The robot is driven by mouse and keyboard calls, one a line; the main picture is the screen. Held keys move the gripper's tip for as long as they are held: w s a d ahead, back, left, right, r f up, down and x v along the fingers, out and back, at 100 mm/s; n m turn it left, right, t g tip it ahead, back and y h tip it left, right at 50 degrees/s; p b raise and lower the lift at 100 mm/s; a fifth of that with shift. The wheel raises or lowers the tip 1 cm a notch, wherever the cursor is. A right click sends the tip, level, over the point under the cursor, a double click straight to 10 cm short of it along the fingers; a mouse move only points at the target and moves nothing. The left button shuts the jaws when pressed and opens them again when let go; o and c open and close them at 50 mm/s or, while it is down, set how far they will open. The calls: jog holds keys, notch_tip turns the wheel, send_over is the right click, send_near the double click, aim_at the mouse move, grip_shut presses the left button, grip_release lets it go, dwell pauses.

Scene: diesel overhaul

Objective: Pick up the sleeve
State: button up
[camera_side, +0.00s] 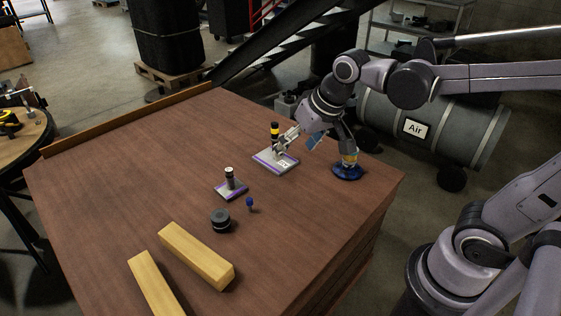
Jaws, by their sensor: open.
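I cannot tell for sure which part is the sleeve. A black-and-yellow banded cylinder (275,128) stands upright on a light plate with purple edges (264,163). My gripper (281,146) comes in from the right, open, with its fingers low beside this cylinder. I cannot tell whether they touch it. A smaller purple-edged plate (231,192) bears a short upright grey cylinder with a dark top (229,176). A black round part (220,220) stands on the table in front of it.
A small blue peg (250,203) stands near the black part. A blue round base (347,172) with a yellowish part is right of my gripper. Two wooden blocks (197,257) lie at the front. The table's left side (120,180) is clear.

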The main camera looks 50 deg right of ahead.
jog(key=w+a+f+m+g, duration=0.1)
jog(key=w+a+m, duration=0.1)
jog(key=w, duration=0.4)
jog(key=m+g, duration=0.4)
jog(key=m, duration=0.1)
send_over(220, 215)
notch_tip(220, 215, down, 17)
notch_tip(220, 215, down, 5)
jog(key=shift+w+a+r, duration=0.1)
jog(key=shift+w+r, duration=0.05)
jog(key=shift+f, duration=3.1)
jog(key=c, duration=1.5)
